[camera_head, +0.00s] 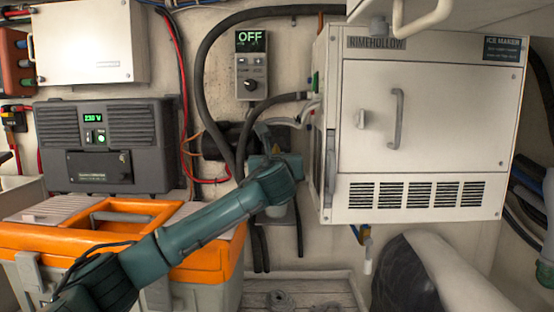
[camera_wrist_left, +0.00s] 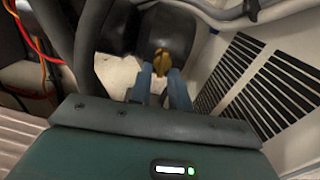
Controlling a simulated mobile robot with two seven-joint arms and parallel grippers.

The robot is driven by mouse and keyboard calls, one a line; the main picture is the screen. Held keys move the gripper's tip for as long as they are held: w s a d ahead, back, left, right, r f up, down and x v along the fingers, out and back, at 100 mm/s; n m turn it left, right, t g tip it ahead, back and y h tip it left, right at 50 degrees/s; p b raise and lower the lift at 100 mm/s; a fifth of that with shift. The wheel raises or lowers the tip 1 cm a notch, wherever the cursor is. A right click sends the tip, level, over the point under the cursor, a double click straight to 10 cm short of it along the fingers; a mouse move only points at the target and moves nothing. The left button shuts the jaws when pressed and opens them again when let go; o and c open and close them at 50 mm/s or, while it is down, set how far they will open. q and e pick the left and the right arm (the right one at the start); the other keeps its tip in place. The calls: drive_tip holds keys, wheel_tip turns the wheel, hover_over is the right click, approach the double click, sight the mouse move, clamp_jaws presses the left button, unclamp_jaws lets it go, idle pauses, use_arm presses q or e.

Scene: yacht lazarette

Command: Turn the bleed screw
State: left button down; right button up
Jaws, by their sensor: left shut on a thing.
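The brass bleed screw (camera_wrist_left: 162,59) shows in the left wrist view, on the front of a dark rounded body (camera_wrist_left: 168,32). My left gripper (camera_wrist_left: 161,73) has one blue finger on each side of the screw and is shut on it. In the head view, my left arm reaches from the lower left to the wall beside the ice maker (camera_head: 430,130). There my own wrist hides the screw and the fingertips. My right gripper is in neither view.
The ice maker's vented side is close to the right of my left gripper. Dark hoses (camera_head: 205,90) and red wires (camera_head: 186,120) run on its left. An orange-lidded toolbox (camera_head: 215,262) stands below my arm. A control panel (camera_head: 251,72) reading OFF hangs above.

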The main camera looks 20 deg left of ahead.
use_arm(q)
drive_tip(key=shift+f+m, duration=0.1)
drive_tip(key=shift+m, duration=0.4)
drive_tip(key=c, duration=1.3)
unclamp_jaws()
drive_tip(key=shift+c, duration=0.2)
drive_tip(key=shift+s, duration=0.1)
drive_tip(key=b+v, duration=0.3)
drive_tip(key=v, duration=1)
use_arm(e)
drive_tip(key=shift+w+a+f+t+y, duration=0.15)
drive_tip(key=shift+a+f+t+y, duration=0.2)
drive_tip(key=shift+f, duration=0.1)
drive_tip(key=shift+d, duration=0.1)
